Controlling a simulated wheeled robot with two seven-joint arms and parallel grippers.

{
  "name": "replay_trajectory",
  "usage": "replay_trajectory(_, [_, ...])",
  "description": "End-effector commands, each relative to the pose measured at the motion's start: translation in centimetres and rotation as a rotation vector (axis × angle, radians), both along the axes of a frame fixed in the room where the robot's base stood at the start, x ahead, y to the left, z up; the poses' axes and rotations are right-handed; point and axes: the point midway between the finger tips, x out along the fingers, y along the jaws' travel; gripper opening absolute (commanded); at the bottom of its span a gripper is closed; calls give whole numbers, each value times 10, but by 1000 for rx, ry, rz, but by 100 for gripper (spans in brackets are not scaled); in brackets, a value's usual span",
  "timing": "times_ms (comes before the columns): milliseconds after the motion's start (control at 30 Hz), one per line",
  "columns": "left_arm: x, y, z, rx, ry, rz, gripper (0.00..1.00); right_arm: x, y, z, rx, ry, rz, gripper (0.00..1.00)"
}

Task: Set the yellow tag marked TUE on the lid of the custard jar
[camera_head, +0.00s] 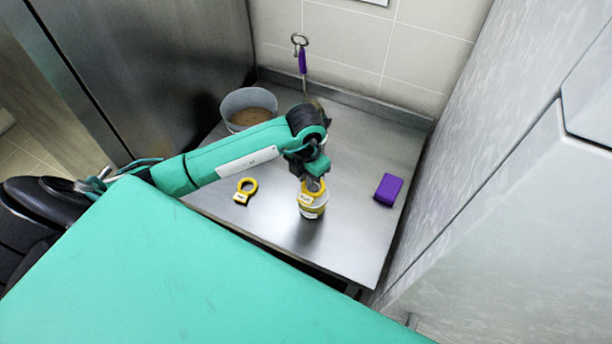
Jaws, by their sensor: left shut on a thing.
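A jar (312,211) with a yellow band and a pale label stands on the steel table; I take it for the custard jar. My left gripper (314,184) points down right over the jar and is shut on a yellow tag (307,198). The tag is at the height of the jar's top; I cannot tell whether it touches the lid, which is mostly hidden. Its lettering is too small to read. A second yellow ring-shaped tag (250,184) lies flat on the table to the left, its writing also unreadable. My right gripper is not in view.
A grey bowl (232,103) with brown contents stands at the back left. A purple block (388,189) lies to the right of the jar. A purple-handled utensil (302,62) stands upright at the back, its lower part partly hidden by my arm. The table (345,240) is clear in front.

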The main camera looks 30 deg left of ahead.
Motion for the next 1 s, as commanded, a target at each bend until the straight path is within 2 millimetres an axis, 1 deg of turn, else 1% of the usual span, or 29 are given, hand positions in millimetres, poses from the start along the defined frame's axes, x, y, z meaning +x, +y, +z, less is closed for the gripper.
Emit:
replay_trajectory(33, [-8,-1,-15,5,29,-3,0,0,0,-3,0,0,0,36])
replay_trajectory(567, [-8,0,-15,6,29,-2,0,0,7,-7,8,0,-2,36])
replay_trajectory(1000, [-8,1,-16,7,29,-2,0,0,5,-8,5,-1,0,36])
